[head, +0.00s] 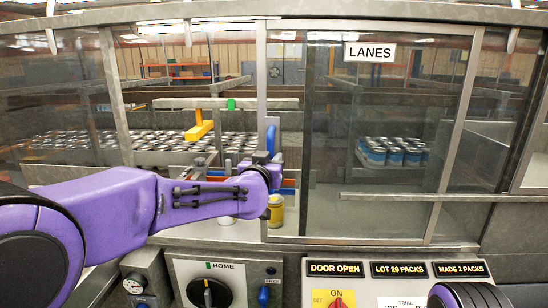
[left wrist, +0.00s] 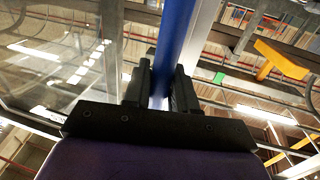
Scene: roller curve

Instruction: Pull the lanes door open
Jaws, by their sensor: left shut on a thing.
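Whether the door stands slightly ajar cannot be told. My right gripper is not in view.
Behind the glass are rows of cans (head: 80,143) at left and a blue-labelled group of cans (head: 393,151) at right. A yellow can (head: 276,211) stands below my left wrist.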

